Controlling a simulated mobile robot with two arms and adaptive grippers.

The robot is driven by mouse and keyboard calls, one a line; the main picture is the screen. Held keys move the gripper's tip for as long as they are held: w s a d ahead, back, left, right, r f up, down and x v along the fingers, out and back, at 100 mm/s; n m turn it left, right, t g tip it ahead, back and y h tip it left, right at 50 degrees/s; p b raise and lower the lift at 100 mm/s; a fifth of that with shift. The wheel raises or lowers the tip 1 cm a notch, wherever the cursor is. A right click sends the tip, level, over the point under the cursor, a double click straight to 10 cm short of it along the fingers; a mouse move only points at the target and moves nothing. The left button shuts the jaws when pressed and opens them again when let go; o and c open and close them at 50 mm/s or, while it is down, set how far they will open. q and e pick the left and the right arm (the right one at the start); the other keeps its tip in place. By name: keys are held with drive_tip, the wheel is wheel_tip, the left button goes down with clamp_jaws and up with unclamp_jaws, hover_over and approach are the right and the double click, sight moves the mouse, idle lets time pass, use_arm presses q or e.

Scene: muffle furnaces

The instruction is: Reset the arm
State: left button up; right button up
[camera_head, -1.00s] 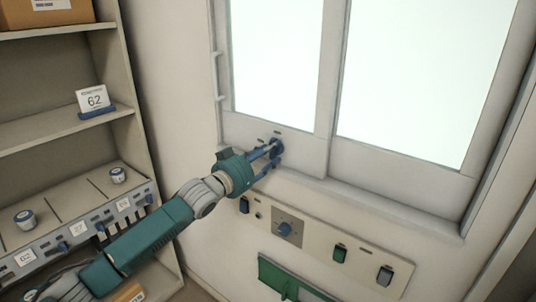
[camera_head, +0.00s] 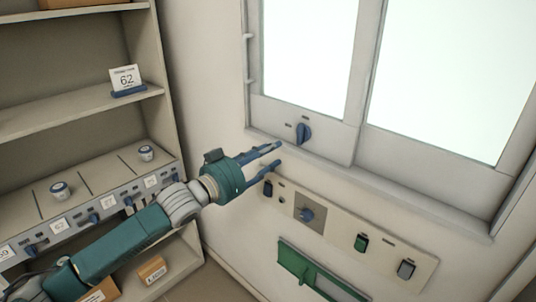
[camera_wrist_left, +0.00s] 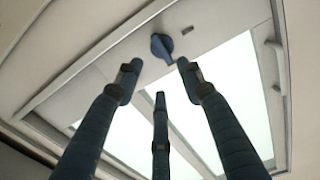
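My left gripper (camera_head: 276,157) comes in from the left in the head view, in front of the wall panel. Its blue fingers are spread and hold nothing. A blue knob (camera_head: 303,132) on the window frame is just above and to the right of the fingertips, apart from them. In the left wrist view my gripper (camera_wrist_left: 157,85) shows three spread fingers, with the knob (camera_wrist_left: 162,47) beyond the fingertips. My right gripper is in neither view.
A control panel (camera_head: 335,232) with a dial and several switches sits below the window ledge. A green tray-like piece (camera_head: 300,262) is under it. A shelf unit (camera_head: 165,105) stands at left, holding a card marked 62 (camera_head: 126,78) and small round jars.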

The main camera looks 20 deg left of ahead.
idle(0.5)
use_arm(q)
drive_tip(key=a+f+n+g+y+b, duration=0.15)
drive_tip(key=a+f, duration=0.25)
drive_tip(key=f, duration=1.1)
drive_tip(key=a+f+n+g+y, duration=0.1)
drive_tip(key=a+f+g+y, duration=0.3)
drive_tip(key=f, duration=1)
drive_tip(key=s+a+f+g, duration=0.1)
drive_tip(key=s+f, duration=0.5)
drive_tip(key=f, duration=0.5)
drive_tip(key=s+a+f+g, duration=0.1)
drive_tip(key=s+f, duration=0.6)
drive_tip(key=f, duration=0.5)
drive_tip(key=s+d+f+g+y+b, duration=0.1)
drive_tip(key=s+d+f+g, duration=0.25)
drive_tip(key=s+f, duration=0.95)
drive_tip(key=s+d+f+g+b, duration=0.15)
drive_tip(key=s+d+f, duration=0.25)
drive_tip(key=s+f, duration=0.85)
drive_tip(key=s+d+g, duration=0.1)
drive_tip(key=s+d, duration=0.1)
drive_tip(key=s, duration=0.8)
drive_tip(key=s+d+f+g, duration=0.1)
drive_tip(key=s+d+g, duration=0.1)
drive_tip(key=s, duration=0.7)
drive_tip(key=shift+s+d+m, duration=0.35)
drive_tip(key=shift+d, duration=0.35)
drive_tip(key=shift+f+g, duration=0.1)
drive_tip(key=shift+g, duration=0.15)
